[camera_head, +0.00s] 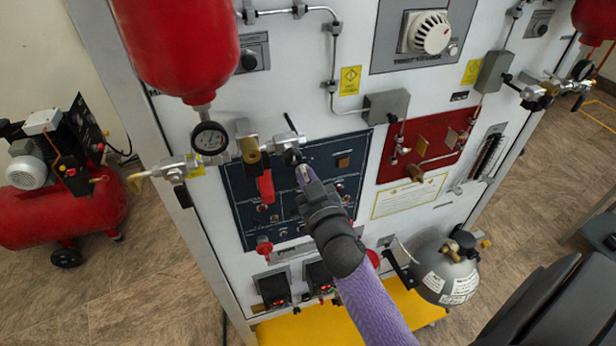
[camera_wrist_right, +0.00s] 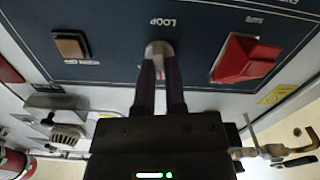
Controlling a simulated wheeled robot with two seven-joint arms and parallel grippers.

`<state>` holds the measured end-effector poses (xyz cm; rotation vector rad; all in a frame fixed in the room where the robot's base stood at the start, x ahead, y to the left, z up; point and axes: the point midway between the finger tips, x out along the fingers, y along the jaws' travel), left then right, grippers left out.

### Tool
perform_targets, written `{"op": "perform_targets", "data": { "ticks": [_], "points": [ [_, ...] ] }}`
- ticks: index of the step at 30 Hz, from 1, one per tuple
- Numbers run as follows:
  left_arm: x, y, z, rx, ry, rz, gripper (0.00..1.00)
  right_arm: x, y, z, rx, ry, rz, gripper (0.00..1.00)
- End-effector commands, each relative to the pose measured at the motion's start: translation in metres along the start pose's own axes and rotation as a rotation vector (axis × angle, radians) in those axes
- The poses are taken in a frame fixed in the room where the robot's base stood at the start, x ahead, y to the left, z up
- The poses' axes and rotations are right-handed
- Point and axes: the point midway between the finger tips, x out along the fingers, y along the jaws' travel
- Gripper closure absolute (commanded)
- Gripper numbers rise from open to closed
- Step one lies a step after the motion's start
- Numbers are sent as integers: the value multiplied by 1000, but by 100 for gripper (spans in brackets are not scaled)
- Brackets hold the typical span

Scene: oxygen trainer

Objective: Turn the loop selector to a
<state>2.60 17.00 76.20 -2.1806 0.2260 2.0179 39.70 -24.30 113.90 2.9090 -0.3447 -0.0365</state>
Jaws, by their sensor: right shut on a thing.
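The loop selector (camera_wrist_right: 158,47) is a small grey knob on the dark blue panel (camera_head: 240,208), below upside-down LOOP lettering in the right wrist view. My right gripper (camera_wrist_right: 160,68) has its two dark fingers shut on the selector, one on each side. In the head view my right gripper (camera_head: 302,174) reaches up to the blue panel from below and hides the selector. Which position the selector points to cannot be read. My left gripper is not in view.
A red guarded switch (camera_wrist_right: 245,59) and a brown square button (camera_wrist_right: 71,45) flank the selector. A pressure gauge (camera_head: 209,138) and brass valve (camera_head: 249,149) jut out above the panel. A red panel (camera_head: 425,145) is to the right; a grey tank (camera_head: 447,273) sits lower right.

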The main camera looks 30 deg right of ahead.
Motion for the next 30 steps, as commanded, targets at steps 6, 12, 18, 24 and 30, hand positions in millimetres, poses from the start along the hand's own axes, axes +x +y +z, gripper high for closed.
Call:
{"op": "perform_targets", "data": {
  "ticks": [6,12,18,24,30],
  "points": [
    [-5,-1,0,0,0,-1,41,0,0,-1,-186,0,0,100],
    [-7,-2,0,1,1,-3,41,0,-1,0,-344,0,0,100],
    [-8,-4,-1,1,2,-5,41,0,-1,0,-467,0,0,100],
    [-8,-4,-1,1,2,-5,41,0,-2,0,-545,0,0,100],
    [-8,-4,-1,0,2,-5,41,0,-2,0,-581,0,0,100]
  ]
}}
